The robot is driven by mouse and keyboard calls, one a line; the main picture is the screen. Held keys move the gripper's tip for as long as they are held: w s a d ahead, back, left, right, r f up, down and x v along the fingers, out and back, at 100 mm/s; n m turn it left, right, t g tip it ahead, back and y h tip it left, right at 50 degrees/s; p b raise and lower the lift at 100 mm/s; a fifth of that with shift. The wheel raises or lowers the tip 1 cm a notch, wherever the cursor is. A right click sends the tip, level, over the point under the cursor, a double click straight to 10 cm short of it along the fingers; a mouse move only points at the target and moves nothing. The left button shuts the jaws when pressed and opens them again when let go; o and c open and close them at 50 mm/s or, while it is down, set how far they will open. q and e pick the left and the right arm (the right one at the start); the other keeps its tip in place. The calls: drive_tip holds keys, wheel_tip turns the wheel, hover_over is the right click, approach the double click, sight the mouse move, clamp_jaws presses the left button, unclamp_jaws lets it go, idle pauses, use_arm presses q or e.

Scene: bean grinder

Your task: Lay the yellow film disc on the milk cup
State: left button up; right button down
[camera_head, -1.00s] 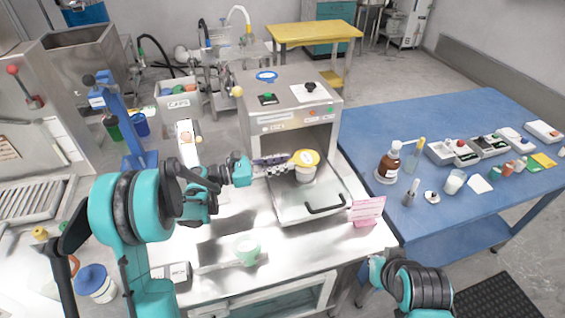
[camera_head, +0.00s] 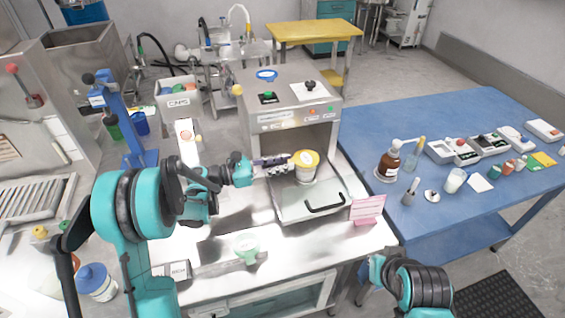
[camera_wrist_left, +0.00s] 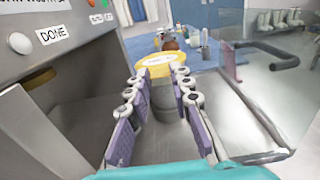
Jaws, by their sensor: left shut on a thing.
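The yellow film disc (camera_head: 307,157) is at the top of the milk cup (camera_head: 306,173), which stands on the sealing machine's tray. From the head view I cannot tell whether the disc touches the rim. My left gripper (camera_head: 289,163) reaches in from the left and is shut on the disc's near edge. In the left wrist view the disc (camera_wrist_left: 163,63) lies at the fingertips (camera_wrist_left: 157,78), with the grey cup side (camera_wrist_left: 163,98) below and between the fingers. My right gripper is out of view; only part of the right arm shows at lower right.
The metal sealing machine (camera_head: 288,98) stands right behind, its open front close to my gripper. Its tray (camera_head: 325,207) has a black handle. A pink sign (camera_head: 367,208) stands to the right. The blue table holds several bottles and boxes.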

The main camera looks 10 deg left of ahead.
use_arm(q)
drive_tip(key=shift+f, duration=1.05)
idle(1.0)
idle(0.5)
drive_tip(key=o, duration=1.3)
drive_tip(key=v, duration=0.7)
idle(0.4)
